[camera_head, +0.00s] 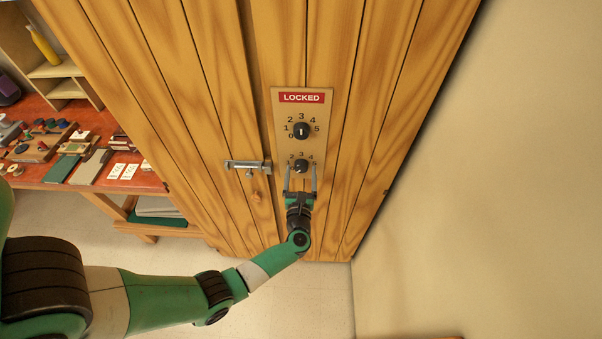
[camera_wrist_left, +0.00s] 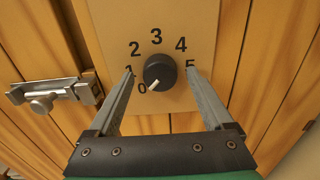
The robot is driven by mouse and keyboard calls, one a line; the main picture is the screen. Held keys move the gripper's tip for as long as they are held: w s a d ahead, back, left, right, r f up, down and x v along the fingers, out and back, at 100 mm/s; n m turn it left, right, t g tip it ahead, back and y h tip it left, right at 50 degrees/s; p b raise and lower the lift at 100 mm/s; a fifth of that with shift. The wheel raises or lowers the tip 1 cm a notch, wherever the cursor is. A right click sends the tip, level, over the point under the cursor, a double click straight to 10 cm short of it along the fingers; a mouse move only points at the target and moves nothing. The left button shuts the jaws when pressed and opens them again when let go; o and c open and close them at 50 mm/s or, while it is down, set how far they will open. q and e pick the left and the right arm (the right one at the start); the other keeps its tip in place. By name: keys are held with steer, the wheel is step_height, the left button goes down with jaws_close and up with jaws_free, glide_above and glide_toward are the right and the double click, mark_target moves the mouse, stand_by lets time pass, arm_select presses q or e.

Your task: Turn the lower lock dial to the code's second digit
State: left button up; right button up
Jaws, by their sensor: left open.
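The lower lock dial (camera_head: 301,166) is a black round knob on the tan lock plate (camera_head: 318,151). In the left wrist view, the lower dial (camera_wrist_left: 161,70) has digits 0 to 5 around it. Its white mark points down-left at the 0. My left gripper (camera_head: 300,169) is open, its fingers on either side of the lower dial; I cannot tell whether they touch it. The fingers also show in the left wrist view (camera_wrist_left: 159,73). The upper dial (camera_head: 301,131) has a near-upright white mark. A red LOCKED sign (camera_head: 302,98) tops the plate. My right gripper is not in view.
A metal latch (camera_head: 246,165) sits on the wooden door (camera_head: 215,110), left of the plate. A red table (camera_head: 150,184) at the left holds small tools and white cards (camera_head: 122,171) too small to read. A bare wall (camera_head: 480,190) is at the right.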

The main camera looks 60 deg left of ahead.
arm_select(q)
jaws_close()
stand_by(0.5)
